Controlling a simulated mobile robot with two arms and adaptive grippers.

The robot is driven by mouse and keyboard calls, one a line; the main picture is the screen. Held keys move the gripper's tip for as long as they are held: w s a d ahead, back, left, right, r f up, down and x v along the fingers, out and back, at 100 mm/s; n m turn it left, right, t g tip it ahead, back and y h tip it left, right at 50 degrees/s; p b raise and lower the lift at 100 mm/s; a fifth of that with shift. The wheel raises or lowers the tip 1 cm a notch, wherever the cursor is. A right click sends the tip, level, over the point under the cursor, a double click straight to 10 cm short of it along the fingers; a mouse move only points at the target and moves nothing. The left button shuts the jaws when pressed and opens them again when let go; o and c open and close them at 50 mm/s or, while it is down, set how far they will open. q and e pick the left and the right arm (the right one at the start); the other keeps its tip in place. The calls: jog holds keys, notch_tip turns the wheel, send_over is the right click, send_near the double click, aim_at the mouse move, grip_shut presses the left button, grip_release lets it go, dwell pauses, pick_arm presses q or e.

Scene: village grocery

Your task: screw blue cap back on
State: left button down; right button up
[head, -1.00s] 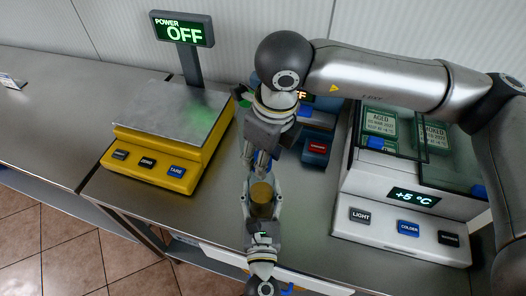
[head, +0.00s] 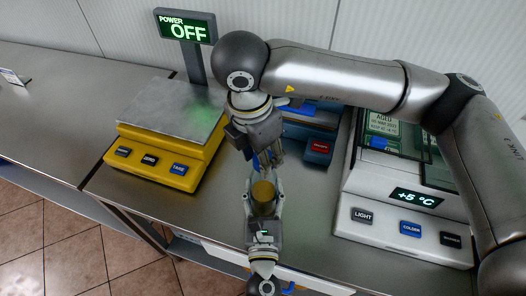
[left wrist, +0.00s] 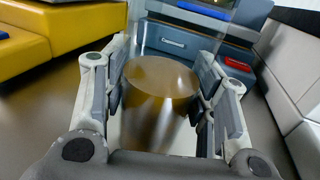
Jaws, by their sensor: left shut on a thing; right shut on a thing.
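My left gripper (head: 263,200) comes in from the bottom of the head view and is shut on a jar with brown contents (head: 264,192). In the left wrist view the jar (left wrist: 160,95) stands upright between the two fingers, and no blue cap shows on it. My right gripper (head: 267,160) points down just above and behind the jar. It is shut, and a small blue patch at its fingertips looks like the blue cap (head: 255,162). The fingers hide most of it. The cap appears apart from the jar.
A yellow scale (head: 165,155) with a POWER OFF display stands to the left. A blue-grey device with a red button (head: 318,148) is behind the grippers. A white cooled case (head: 395,215) stands to the right. Bare steel counter lies around the jar.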

jog(key=m, duration=0.5)
jog(key=shift+w+g, duration=0.15)
jog(key=shift+g, duration=0.15)
jog(key=o, duration=0.7)
jog(key=shift+c, duration=0.2)
jog(key=shift+r, duration=0.1)
jog(key=shift+h, duration=0.3)
jog(key=shift+r, duration=2.15)
jog(key=shift+c, duration=0.3)
